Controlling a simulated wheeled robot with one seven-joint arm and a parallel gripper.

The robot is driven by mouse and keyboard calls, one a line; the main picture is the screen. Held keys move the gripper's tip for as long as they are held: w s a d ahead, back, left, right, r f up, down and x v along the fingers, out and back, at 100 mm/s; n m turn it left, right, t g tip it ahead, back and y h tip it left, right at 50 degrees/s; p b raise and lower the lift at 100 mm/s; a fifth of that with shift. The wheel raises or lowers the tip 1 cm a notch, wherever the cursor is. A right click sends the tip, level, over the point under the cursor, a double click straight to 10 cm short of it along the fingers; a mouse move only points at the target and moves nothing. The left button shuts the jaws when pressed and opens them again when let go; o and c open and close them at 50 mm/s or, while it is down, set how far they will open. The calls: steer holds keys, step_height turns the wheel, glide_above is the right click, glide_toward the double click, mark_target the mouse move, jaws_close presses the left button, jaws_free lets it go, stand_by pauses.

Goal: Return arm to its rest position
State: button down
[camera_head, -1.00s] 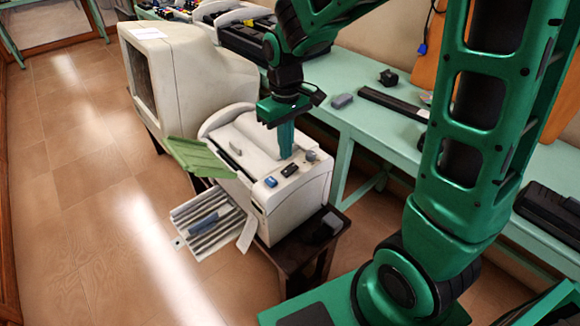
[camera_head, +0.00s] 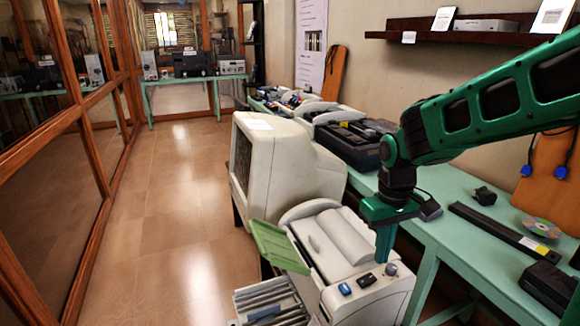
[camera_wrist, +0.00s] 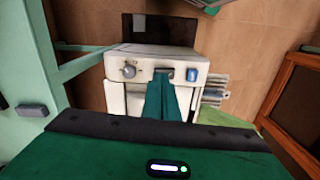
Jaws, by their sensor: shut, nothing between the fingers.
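My gripper (camera_head: 384,246) is green and points down above the front part of a white printer-like machine (camera_head: 372,306). Its fingers are together with nothing between them. In the wrist view the shut fingers (camera_wrist: 163,100) point toward the machine's panel (camera_wrist: 118,70), which has a knob (camera_wrist: 129,71) and a blue button (camera_wrist: 192,74). Whether the fingertips touch the machine cannot be told. In the head view my green arm reaches in from the right, raised above the bench.
A beige monitor (camera_head: 284,165) stands behind the machine. A green bench (camera_head: 440,215) along the wall holds black devices, a long black bar (camera_head: 495,228) and a disc (camera_head: 541,227). A wood-framed glass partition (camera_head: 85,150) lines the left. The tiled floor (camera_head: 175,205) between is clear.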

steer(key=s+d+r+m, duration=0.1)
steer(key=s+d+m, duration=0.3)
steer(key=s+d, duration=0.3)
steer(key=s+d+r+m, duration=0.2)
steer(key=s+d+m, duration=0.3)
steer(key=s, duration=1)
steer(key=d, duration=0.3)
steer(key=shift+d, duration=0.1)
steer(key=shift+w+f, duration=0.3)
steer(key=shift+w, duration=0.4)
